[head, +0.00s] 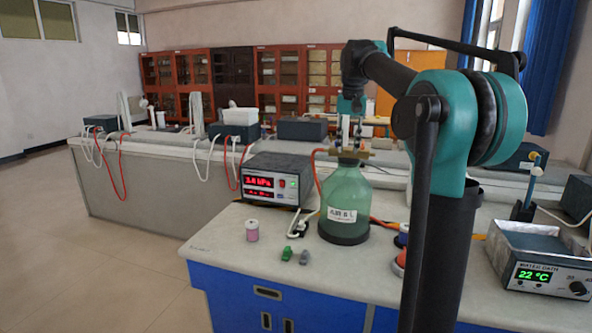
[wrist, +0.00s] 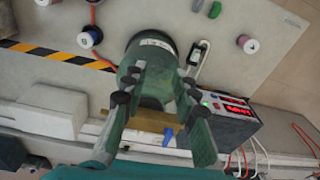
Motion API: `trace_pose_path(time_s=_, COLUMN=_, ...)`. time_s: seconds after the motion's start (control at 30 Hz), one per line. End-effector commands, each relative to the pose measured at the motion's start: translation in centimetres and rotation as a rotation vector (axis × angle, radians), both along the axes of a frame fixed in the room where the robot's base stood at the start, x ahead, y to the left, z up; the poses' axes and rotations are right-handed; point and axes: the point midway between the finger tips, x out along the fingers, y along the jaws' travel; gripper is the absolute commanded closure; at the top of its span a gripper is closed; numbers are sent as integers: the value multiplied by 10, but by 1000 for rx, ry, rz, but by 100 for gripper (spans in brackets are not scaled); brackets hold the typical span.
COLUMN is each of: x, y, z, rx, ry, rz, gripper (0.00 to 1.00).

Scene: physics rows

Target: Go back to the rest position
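My gripper (head: 348,145) points down just above the green bottle (head: 345,205), a large vessel with a white label and a brass fitting at its top. In the wrist view my gripper (wrist: 160,75) has its two fingers spread apart, with the bottle (wrist: 155,55) and the brass fitting (wrist: 150,118) showing between and beyond them. I see nothing held. Whether a fingertip touches the fitting, I cannot tell. My arm is bent, reaching out over the bench.
A pressure meter box (head: 277,180) stands left of the bottle. A pink-white spool (head: 252,230) and small green and grey blocks (head: 287,254) lie in front. A water bath (head: 540,262) stands at the right. Hoses and cables run beside the bottle.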

Motion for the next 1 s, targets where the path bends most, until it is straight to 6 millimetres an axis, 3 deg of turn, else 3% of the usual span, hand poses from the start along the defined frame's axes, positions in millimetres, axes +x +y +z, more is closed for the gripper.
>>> trace_pose_path(time_s=0.17, x=-33, y=-8, z=-79, rx=-4, ry=-56, rz=49, gripper=72)
trace_pose_path(time_s=0.37, x=-92, y=-16, z=-175, rx=-14, ry=-124, rz=105, gripper=72)
trace_pose_path(time_s=0.6, x=-190, y=-24, z=-289, rx=-34, ry=-204, rz=174, gripper=72)
trace_pose_path(time_s=0.7, x=-232, y=-26, z=-328, rx=-43, ry=-233, rz=198, gripper=72)
trace_pose_path(time_s=0.83, x=-273, y=-28, z=-363, rx=-53, ry=-259, rz=221, gripper=72)
trace_pose_path(time_s=1.0, x=-296, y=-28, z=-381, rx=-59, ry=-274, rz=235, gripper=72)
